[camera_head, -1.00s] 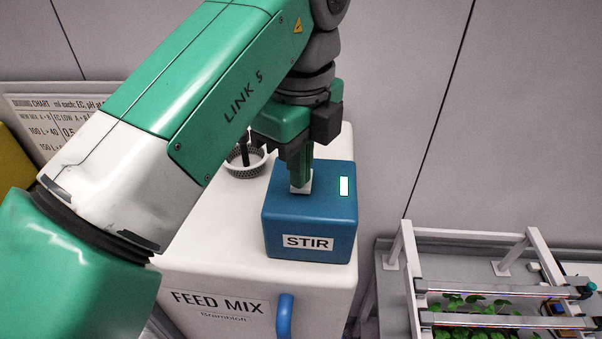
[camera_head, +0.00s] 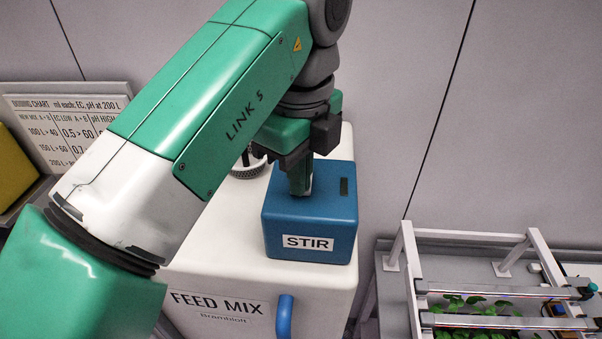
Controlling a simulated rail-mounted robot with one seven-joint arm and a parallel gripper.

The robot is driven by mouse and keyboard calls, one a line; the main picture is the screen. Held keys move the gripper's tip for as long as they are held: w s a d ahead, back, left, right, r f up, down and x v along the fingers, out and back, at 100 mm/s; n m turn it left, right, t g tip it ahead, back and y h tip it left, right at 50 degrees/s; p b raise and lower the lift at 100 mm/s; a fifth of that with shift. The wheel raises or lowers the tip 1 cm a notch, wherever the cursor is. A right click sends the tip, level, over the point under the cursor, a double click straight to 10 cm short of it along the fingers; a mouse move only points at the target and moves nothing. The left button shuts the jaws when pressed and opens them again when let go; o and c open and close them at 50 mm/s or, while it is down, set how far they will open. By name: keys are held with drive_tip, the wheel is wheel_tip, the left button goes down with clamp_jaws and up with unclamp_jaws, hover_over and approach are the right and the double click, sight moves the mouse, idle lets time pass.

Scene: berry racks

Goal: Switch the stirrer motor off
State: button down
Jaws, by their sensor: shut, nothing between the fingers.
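The stirrer motor is a blue box (camera_head: 310,215) with a white STIR label on its front. It stands on the white FEED MIX tank (camera_head: 255,275). A small indicator window (camera_head: 344,186) on the box's top is dark. My gripper (camera_head: 300,192) is shut, pointing down at the left part of the box's top, with its tips at or very near the surface. The gripper hides the white switch there, so its position cannot be seen.
A mesh basket (camera_head: 246,167) sits on the tank behind my arm, partly hidden. A dosing chart (camera_head: 70,115) leans at the left beside a yellow object (camera_head: 14,165). A plant rack (camera_head: 500,290) stands at the lower right. The tank has a blue handle (camera_head: 284,316).

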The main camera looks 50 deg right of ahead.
wheel_tip(320, 180, up, 7)
drive_tip(key=p, duration=0.8)
idle(0.5)
